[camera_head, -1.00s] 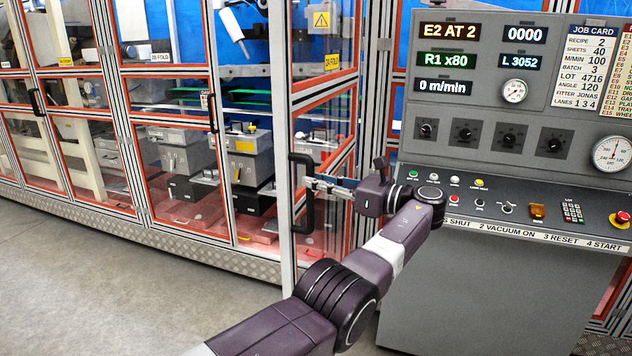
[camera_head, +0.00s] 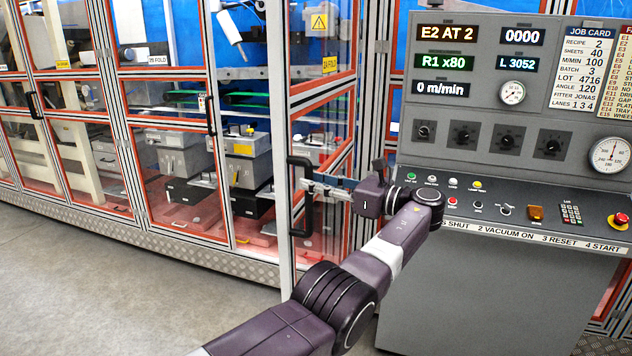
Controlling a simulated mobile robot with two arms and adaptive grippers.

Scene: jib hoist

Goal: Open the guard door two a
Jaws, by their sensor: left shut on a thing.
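The guard door marked 2A FOLD (camera_head: 330,64) has a red-edged clear panel and a pale frame post, and it stands swung outward from the machine front. A black upright handle (camera_head: 293,222) is on its frame post. My left gripper (camera_head: 308,187) comes from the right and is shut on this handle at its upper part. The fingertips partly overlap the handle, so the exact contact is hard to see. My right gripper is not in view.
A grey control console (camera_head: 500,130) with screens, dials and buttons stands close to the right of my left arm. Another guard door with a black handle (camera_head: 210,115) is to the left. Grey floor (camera_head: 110,290) in front of the machine is clear.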

